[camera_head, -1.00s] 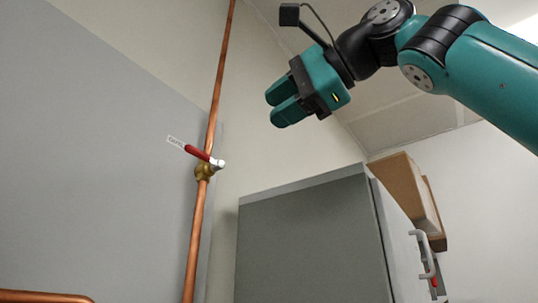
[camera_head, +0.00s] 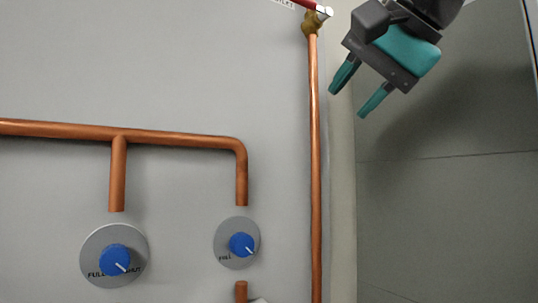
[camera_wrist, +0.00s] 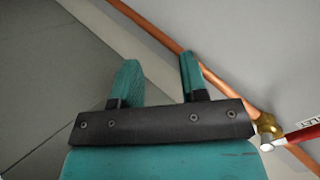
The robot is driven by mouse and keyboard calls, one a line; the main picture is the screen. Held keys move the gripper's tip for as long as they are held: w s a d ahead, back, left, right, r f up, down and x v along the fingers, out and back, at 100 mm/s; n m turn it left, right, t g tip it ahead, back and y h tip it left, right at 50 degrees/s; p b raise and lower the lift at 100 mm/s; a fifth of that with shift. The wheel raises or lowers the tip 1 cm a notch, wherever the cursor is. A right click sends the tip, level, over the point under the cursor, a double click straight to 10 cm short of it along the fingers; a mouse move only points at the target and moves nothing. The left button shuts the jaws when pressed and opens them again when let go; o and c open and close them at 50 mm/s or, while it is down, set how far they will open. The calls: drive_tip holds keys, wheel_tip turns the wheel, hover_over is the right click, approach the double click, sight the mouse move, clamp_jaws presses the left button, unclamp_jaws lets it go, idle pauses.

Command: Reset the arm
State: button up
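My gripper (camera_head: 358,96) is at the upper right of the head view, pointing down and to the left, with its two teal fingers apart and nothing between them. In the wrist view my gripper (camera_wrist: 157,75) also shows its fingers apart and empty. A vertical copper pipe (camera_head: 315,170) stands left of it, and the pipe (camera_wrist: 225,85) runs behind the right finger in the wrist view. A brass valve (camera_head: 311,24) with a red handle (camera_head: 305,3) is at the top, left of the gripper. I cannot tell how far the gripper is from the pipe.
A large blue knob (camera_head: 114,260) and a smaller blue knob (camera_head: 241,245) sit on round grey plates on the wall. A horizontal copper pipe (camera_head: 60,129) runs above them. A grey cabinet (camera_head: 450,200) stands at the right, with a shadow on it.

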wheel_tip(320, 180, down, 29)
drive_tip(key=s+n+g+h+b, duration=0.2)
drive_tip(key=s+n+g+b, duration=0.1)
drive_tip(key=n+g, duration=0.3)
drive_tip(key=s+d+f+n+g+b, duration=0.1)
drive_tip(key=s+f+n, duration=0.2)
drive_tip(key=s+f, duration=0.2)
drive_tip(key=s+d+f+n+g+b, duration=0.1)
drive_tip(key=s+f, duration=0.5)
drive_tip(key=f, duration=0.6)
drive_tip(key=shift+s+d+f+n+g+b, duration=0.25)
drive_tip(key=shift+d+n+g, duration=0.5)
drive_tip(key=shift+n, duration=0.45)
drive_tip(key=shift+a, duration=0.1)
